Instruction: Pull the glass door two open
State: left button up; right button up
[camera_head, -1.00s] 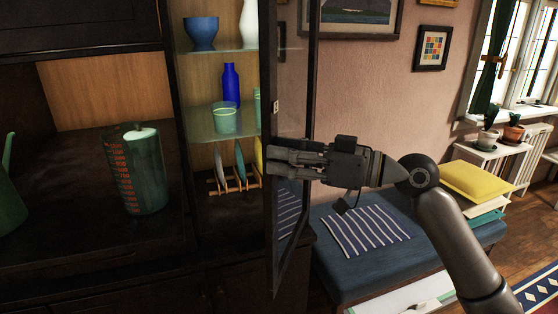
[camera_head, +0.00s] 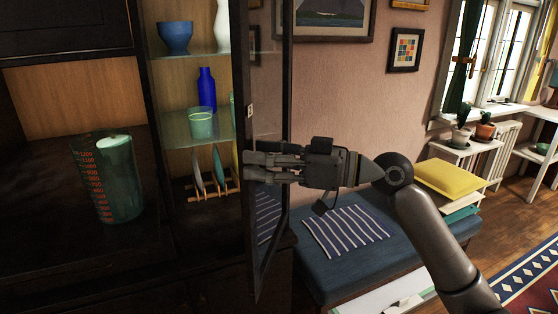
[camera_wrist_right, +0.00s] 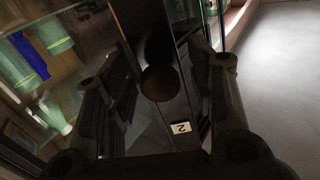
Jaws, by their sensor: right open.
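Glass door two (camera_head: 239,80) has a dark frame and stands swung part-way out from the cabinet in the head view. Its small white label (camera_head: 250,111) shows there, and the label reads 2 in the right wrist view (camera_wrist_right: 181,127). My right gripper (camera_head: 249,166) is at the door's edge stile, coming from the right. In the wrist view its fingers (camera_wrist_right: 165,92) are apart, one on each side of a round dark knob (camera_wrist_right: 160,83) and the door frame. Whether they touch the knob I cannot tell. My left gripper is out of view.
Cabinet shelves hold a blue bowl (camera_head: 174,38), a blue bottle (camera_head: 206,88), a green glass (camera_head: 201,124) and a plate rack (camera_head: 213,187). A measuring jug (camera_head: 112,178) stands at left. A blue bench (camera_head: 375,258) with a striped cloth (camera_head: 345,230) is right of the door.

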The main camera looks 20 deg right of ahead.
jog(key=v, duration=1.1)
jog(key=shift+s+d, duration=0.25)
jog(key=shift+d, duration=0.05)
